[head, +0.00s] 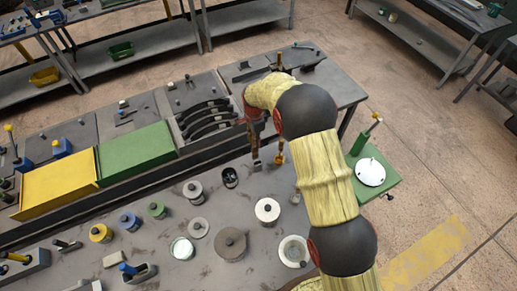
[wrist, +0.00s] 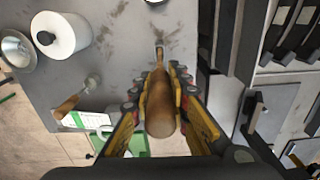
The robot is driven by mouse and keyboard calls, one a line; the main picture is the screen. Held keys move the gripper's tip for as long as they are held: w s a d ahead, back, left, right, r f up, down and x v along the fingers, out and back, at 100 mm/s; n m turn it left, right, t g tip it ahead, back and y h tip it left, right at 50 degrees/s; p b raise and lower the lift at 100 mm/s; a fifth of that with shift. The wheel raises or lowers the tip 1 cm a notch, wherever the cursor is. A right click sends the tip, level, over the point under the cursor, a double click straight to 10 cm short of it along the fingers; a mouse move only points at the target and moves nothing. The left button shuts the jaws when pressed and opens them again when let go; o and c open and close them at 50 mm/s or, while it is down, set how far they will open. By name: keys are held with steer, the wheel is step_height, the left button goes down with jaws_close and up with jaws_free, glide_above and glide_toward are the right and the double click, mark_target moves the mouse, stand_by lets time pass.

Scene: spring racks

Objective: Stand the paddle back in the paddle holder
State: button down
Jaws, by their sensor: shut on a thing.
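The paddle has a brown wooden handle (wrist: 160,108) with a narrow grey metal end pointing to the top of the wrist view. My gripper (wrist: 160,88) is shut around the handle, with yellow-black fingers on both sides. In the head view my gripper (head: 268,154) is over the grey bench, and part of the paddle (head: 255,148) hangs roughly upright beside the fingers. A dark open cup (head: 230,177) stands on the bench just below and left of the gripper. It may be the paddle holder, but I cannot tell for certain.
A white roll (head: 267,211) and a metal bowl (head: 293,250) stand nearby on the bench. A black slotted rack (head: 207,119) and a green box (head: 136,153) are left. A green stand (head: 384,190) with a wooden-handled crank is right. Several weights and jars crowd the bench front.

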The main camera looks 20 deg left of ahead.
steer(key=shift+w+d+r, duration=0.2)
steer(key=shift+w, duration=0.15)
steer(key=shift+w+d, duration=0.1)
steer(key=shift+d, duration=0.15)
steer(key=shift+a, duration=0.1)
steer(key=shift+b, duration=0.3)
steer(key=shift+f, duration=0.15)
steer(key=b, duration=0.4)
glide_above(257, 155)
steer(key=shift+w+f, duration=0.15)
steer(key=shift+f, duration=0.9)
steer(key=shift+w+f, duration=0.1)
steer(key=shift+f, duration=0.95)
steer(key=shift+f+b, duration=2.45)
steer(key=shift+f, duration=1.5)
steer(key=c, duration=1.7)
jaws_free()
